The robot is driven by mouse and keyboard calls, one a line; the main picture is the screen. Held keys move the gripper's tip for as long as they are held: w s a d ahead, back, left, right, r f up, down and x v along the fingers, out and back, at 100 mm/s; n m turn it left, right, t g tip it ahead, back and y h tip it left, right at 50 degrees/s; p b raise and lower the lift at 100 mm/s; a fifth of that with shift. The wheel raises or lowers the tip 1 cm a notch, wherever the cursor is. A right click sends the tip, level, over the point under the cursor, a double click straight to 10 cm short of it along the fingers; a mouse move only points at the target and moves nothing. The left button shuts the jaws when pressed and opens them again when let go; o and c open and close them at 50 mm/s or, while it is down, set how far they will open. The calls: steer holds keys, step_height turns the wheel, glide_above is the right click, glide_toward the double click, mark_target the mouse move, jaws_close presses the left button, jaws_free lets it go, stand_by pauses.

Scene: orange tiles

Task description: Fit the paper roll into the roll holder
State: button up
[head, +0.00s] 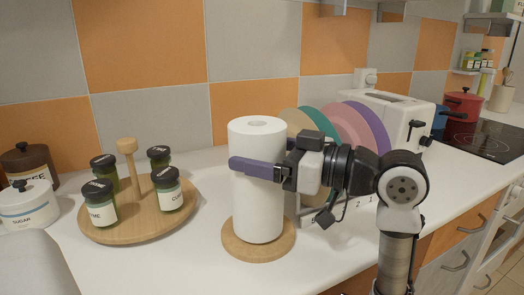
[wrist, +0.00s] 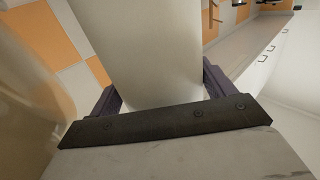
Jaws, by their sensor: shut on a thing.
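The white paper roll (head: 257,212) stands upright over the round wooden base of the roll holder (head: 233,249). The roll's lower edge looks to be at the base; I cannot tell whether it touches fully. The holder's post is hidden, and I cannot tell whether the pale circle on the roll's top is its end. My gripper (head: 246,158) reaches in from the right and is shut on the roll's upper half, one purple finger across its front. In the wrist view the roll (wrist: 150,50) fills the space between the two fingers.
A wooden spice carousel (head: 137,228) with several dark-lidded jars stands left. Coloured plates (head: 349,125) and a white toaster (head: 400,112) stand behind my arm. Sugar (head: 27,207) and coffee (head: 30,164) canisters are far left. Some counter is clear between carousel and holder.

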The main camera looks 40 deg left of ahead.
steer(key=shift+f, duration=0.3)
steer(key=o, duration=1.3)
steer(key=shift+d, duration=0.15)
steer(key=b+v, duration=0.1)
steer(key=v, duration=1.2)
steer(key=shift+w+d, duration=0.1)
steer(key=shift+d, duration=0.3)
